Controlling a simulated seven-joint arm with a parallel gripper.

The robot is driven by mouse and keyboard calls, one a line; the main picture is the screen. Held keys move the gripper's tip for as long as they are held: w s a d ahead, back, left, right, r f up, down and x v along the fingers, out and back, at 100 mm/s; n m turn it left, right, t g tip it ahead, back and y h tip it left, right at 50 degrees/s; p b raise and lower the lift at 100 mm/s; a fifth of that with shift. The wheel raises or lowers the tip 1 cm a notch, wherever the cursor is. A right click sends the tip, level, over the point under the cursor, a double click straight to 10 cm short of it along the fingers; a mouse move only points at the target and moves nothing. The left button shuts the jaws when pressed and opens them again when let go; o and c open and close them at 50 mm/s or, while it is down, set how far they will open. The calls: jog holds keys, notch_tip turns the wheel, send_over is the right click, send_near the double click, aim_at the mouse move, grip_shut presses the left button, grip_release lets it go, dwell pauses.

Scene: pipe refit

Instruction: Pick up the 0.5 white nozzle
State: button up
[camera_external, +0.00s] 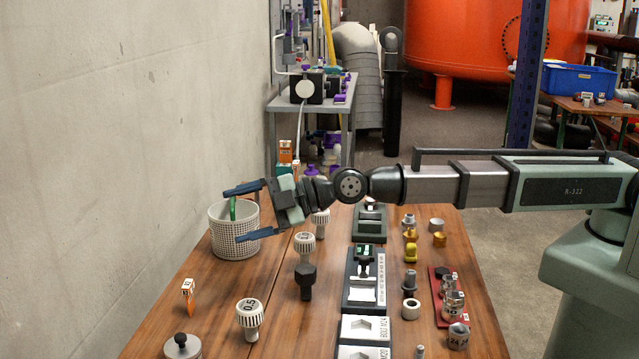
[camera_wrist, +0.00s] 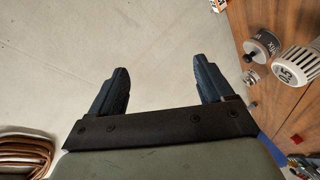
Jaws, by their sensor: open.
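The white nozzle marked 0.5 (camera_external: 249,316) stands upright on the wooden table, front left of centre in the external view. It also shows at the right edge of the wrist view (camera_wrist: 297,66), outside the jaws. My gripper (camera_external: 235,215) is open and empty, pointing left above the table's left side, farther back than the nozzle and apart from it. In the external view its fingers overlap the white mesh basket. In the wrist view only a plain pale surface lies between the fingertips (camera_wrist: 160,65).
The white mesh basket (camera_external: 233,248) contains something green. Another white nozzle (camera_external: 304,246) and a black fitting (camera_external: 305,281) stand behind the 0.5 nozzle. Black-and-white fixtures (camera_external: 363,293) line the table's middle.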

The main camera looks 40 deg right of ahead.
jog(key=s+d+f+m+g, duration=0.3)
jog(key=s+d+f+m, duration=0.1)
jog(key=s+f, duration=0.25)
jog(key=m+g, duration=0.3)
send_near(253, 307)
jog(key=x, duration=0.2)
jog(key=w+x, duration=0.1)
jog(key=x, duration=0.2)
jog(key=f+x, duration=0.1)
jog(key=x, duration=0.1)
jog(key=shift+w+f, duration=0.1)
jog(key=shift+w, duration=0.1)
jog(key=shift+s+x, duration=0.15)
jog(key=shift+x, duration=1.15)
jog(key=shift+s+x, duration=0.1)
jog(key=shift+x, duration=1.2)
jog(key=shift+c, duration=0.2)
jog(key=c, duration=1)
